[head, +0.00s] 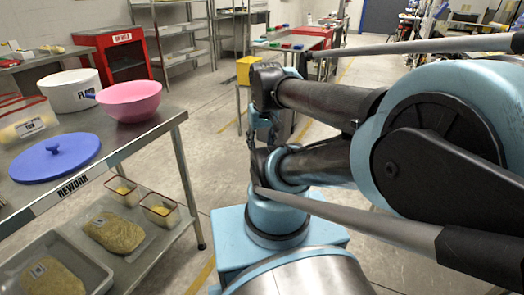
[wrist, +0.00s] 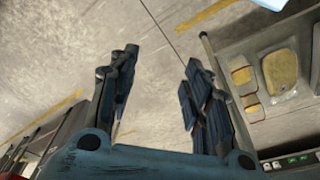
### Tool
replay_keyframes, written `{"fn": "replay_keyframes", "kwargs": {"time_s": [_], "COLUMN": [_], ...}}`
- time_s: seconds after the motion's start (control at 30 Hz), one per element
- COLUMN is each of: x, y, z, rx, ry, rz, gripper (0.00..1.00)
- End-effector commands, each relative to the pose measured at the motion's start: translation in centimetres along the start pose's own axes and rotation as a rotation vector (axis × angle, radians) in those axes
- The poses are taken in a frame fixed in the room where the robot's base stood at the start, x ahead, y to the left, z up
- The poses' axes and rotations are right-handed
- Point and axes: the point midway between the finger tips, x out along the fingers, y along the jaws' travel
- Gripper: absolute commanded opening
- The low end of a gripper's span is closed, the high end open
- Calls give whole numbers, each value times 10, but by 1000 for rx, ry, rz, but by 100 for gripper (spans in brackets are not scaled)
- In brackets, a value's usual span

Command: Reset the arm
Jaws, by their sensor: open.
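My gripper (wrist: 162,62) is open in the wrist view, with its two dark fingers apart and nothing between them. Bare concrete floor shows behind the fingers. In the head view my arm is folded on the right side of the picture, and its links hide much of the gripper. The arm stands clear of the rework table (head: 150,136), which is to its left.
On the rework table are a pink bowl (head: 130,101), a white tub (head: 70,92) and a blue lid (head: 54,157). A lower shelf holds trays with bagged goods (head: 114,232). A red cabinet (head: 122,60) and yellow bin (head: 247,70) stand farther back. Open floor lies between.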

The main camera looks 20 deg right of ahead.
Motion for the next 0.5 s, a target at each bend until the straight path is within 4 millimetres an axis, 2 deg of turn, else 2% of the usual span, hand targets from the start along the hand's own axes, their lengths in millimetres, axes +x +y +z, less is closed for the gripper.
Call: {"fn": "replay_keyframes", "kwargs": {"time_s": [0.17,0.5], "x": [15,16], "y": [0,1], "z": [15,16], "rx": [19,21], "ry": [7,8], "rz": [4,4], "gripper": [45,45]}}
